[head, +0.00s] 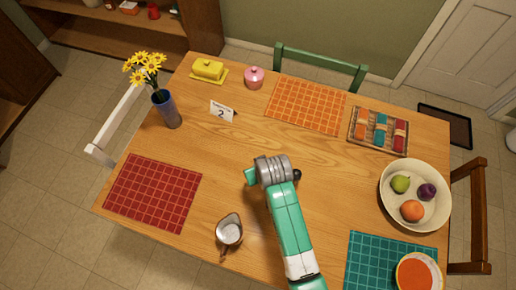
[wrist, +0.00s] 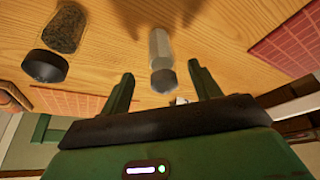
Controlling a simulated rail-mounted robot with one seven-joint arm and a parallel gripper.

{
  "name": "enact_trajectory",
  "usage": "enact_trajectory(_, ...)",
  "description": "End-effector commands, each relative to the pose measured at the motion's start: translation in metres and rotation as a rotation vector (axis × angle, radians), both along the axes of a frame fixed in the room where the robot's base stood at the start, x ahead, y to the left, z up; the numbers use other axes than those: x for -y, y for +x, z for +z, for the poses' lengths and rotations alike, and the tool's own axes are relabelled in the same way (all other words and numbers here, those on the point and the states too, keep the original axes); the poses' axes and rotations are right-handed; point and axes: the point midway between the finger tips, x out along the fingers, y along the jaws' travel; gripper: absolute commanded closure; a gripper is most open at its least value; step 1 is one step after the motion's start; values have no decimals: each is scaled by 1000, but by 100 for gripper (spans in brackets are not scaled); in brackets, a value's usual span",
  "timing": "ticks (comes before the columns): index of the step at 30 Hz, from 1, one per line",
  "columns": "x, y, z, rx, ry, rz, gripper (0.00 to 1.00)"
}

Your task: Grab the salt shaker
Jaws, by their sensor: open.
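In the wrist view, a shaker with clear glass, pale contents and a dark cap (wrist: 160,60) looks like the salt shaker. It lies in line with the gap between the fingers of my gripper (wrist: 161,72), which are open with nothing gripped. I cannot tell how far it is from the fingers. A second shaker with dark contents (wrist: 62,38) and a black cap stands to the left in that view. In the head view my gripper (head: 251,177) is low over the middle of the table, and my arm hides the salt shaker.
A metal pitcher (head: 229,231) stands near the front edge. A red placemat (head: 153,193) is left, and a number card (head: 221,111) and blue vase (head: 167,108) are behind it. A fruit bowl (head: 392,205) is right. The wood around the arm is mostly clear.

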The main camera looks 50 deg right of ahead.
Motion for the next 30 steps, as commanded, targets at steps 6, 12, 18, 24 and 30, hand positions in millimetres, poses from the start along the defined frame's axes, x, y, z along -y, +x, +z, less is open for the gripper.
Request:
enact_trajectory(6, 5, 15, -34, -1, 0, 0, 38)
enact_trajectory(12, 8, 20, -46, 1, -1, 1, 38)
enact_trajectory(18, 8, 20, -45, 1, -1, 1, 47)
enact_trajectory(24, 8, 20, -45, 1, -1, 1, 87)
enact_trajectory(30, 8, 20, -45, 1, -1, 1, 88)
